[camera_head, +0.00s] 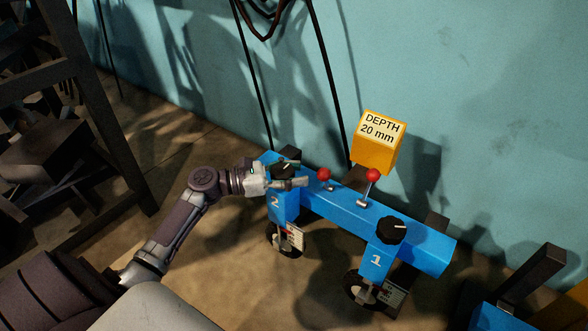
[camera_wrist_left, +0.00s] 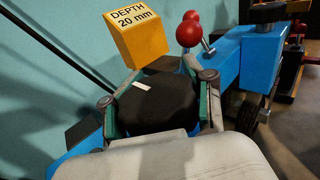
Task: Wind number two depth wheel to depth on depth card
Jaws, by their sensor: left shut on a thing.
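A blue machine beam (camera_head: 338,208) carries two units marked 2 and 1. My left gripper (camera_head: 287,174) is shut around the black knob (camera_head: 288,163) on top of unit 2 (camera_head: 277,206). In the left wrist view the knob (camera_wrist_left: 168,106) sits between the two green-padded fingers (camera_wrist_left: 160,100), its white mark pointing towards the upper left. Below unit 2 are a wheel (camera_head: 276,243) and a small white scale (camera_head: 297,236), whose reading is too small to tell. The yellow depth card (camera_head: 378,143) reads "DEPTH 20 mm". My right gripper is not in view.
Two red-ball levers (camera_head: 324,174) (camera_head: 373,175) stand on the beam. Unit 1 has its own black knob (camera_head: 391,230), wheel and scale (camera_head: 393,293). A turquoise wall (camera_head: 470,110) rises behind. A dark frame (camera_head: 85,110) stands at left.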

